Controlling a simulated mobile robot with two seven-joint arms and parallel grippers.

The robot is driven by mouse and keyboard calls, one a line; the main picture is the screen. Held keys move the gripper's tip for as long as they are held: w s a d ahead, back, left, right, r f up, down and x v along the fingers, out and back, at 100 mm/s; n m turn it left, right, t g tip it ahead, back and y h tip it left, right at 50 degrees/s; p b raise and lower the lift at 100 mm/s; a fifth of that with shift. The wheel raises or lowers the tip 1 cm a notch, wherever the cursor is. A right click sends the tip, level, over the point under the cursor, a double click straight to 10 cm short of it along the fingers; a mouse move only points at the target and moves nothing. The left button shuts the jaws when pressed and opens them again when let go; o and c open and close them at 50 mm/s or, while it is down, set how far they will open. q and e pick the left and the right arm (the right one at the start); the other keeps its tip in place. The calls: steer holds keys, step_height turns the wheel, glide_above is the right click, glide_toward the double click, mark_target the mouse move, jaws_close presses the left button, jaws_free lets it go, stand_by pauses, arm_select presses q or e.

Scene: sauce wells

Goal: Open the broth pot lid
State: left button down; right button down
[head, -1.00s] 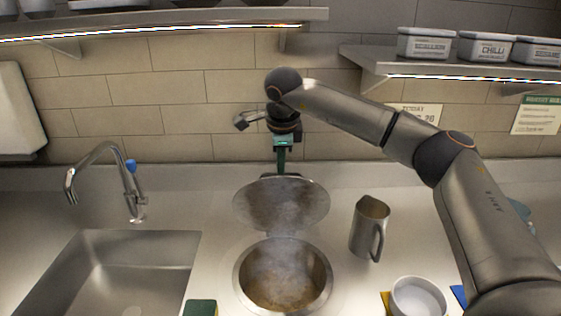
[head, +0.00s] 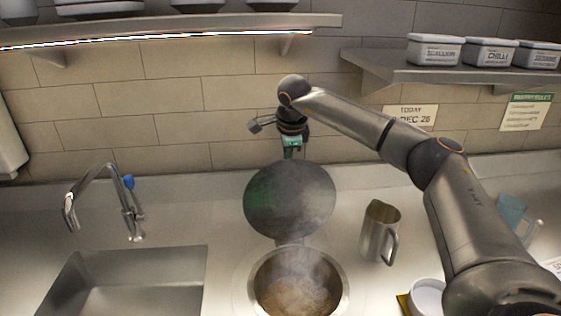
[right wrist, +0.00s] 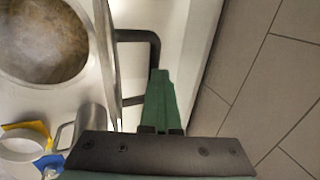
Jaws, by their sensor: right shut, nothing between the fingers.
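The round metal lid (head: 290,200) of the broth pot stands raised behind the opening, its steamy inner face toward me in the head view. The broth pot (head: 345,287) is open below it, with steam over brown broth (head: 298,294); its well also shows in the right wrist view (right wrist: 45,40). My right gripper (head: 291,150) is behind the lid, and its tips are hidden there in the head view. In the right wrist view its green fingers (right wrist: 160,100) are shut and empty, close beside the black bar handle (right wrist: 155,45). Contact with the handle is unclear.
A metal jug (head: 378,232) stands right of the pot. A white bowl (head: 426,298) is nearer, under my right arm. A sink (head: 130,285) with a tap (head: 130,205) is at left. Shelves (head: 365,62) hang on the tiled wall above.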

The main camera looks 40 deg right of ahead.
steer(key=shift+f, duration=0.15)
stand_by(0.4)
steer(key=shift+r, duration=0.2)
steer(key=b+v, duration=0.1)
steer(key=v, duration=1.1)
steer(key=shift+r, duration=0.15)
steer(key=shift+s, duration=0.1)
